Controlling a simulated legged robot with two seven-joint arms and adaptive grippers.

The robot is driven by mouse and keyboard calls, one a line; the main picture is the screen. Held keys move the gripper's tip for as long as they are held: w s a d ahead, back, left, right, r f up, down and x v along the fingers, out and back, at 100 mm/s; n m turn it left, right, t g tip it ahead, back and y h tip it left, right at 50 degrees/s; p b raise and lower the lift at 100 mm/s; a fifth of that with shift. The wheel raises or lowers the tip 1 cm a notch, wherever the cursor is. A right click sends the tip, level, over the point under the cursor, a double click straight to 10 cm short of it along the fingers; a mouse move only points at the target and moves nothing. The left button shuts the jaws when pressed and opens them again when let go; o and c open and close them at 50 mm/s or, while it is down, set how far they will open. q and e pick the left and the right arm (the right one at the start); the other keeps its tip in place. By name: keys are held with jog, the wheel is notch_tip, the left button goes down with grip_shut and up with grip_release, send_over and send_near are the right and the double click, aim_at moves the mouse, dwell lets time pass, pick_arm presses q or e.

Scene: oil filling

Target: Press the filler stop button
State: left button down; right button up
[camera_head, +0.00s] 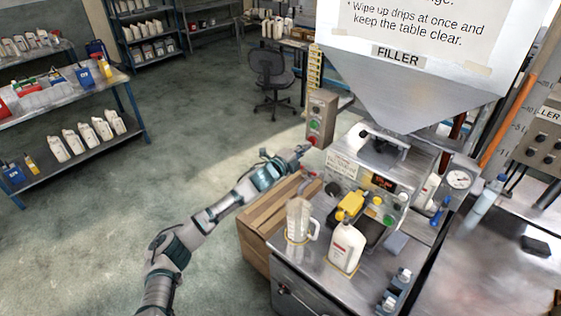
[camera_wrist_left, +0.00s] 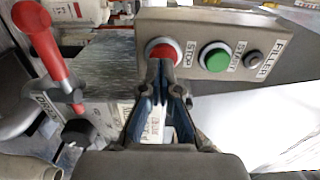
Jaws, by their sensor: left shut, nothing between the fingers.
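The filler button box (camera_head: 319,118) hangs at the left side of the filler machine. In the left wrist view its grey panel (camera_wrist_left: 222,26) carries a red stop button (camera_wrist_left: 161,49), a green start button (camera_wrist_left: 214,57) and a small dark knob. My left gripper (camera_head: 303,149) is shut and empty at the box's lower end. In the left wrist view its fingertips (camera_wrist_left: 159,68) overlap the lower part of the red button; I cannot tell whether they touch it or press it in. My right gripper is not in view.
A red-handled lever (camera_wrist_left: 48,45) stands left of the panel in the wrist view. Below the box, a metal table holds a clear jug (camera_head: 299,221), a white bottle (camera_head: 345,247) and a yellow item (camera_head: 350,203). The floor at left is open.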

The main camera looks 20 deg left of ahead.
pick_arm(q)
jog(key=b+v, duration=0.2)
jog(key=v, duration=0.9)
jog(key=shift+a, duration=0.4)
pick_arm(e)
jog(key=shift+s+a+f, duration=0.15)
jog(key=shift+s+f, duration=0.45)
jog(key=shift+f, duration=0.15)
pick_arm(q)
jog(key=shift+s+a+r, duration=0.15)
jog(key=shift+s+a, duration=0.05)
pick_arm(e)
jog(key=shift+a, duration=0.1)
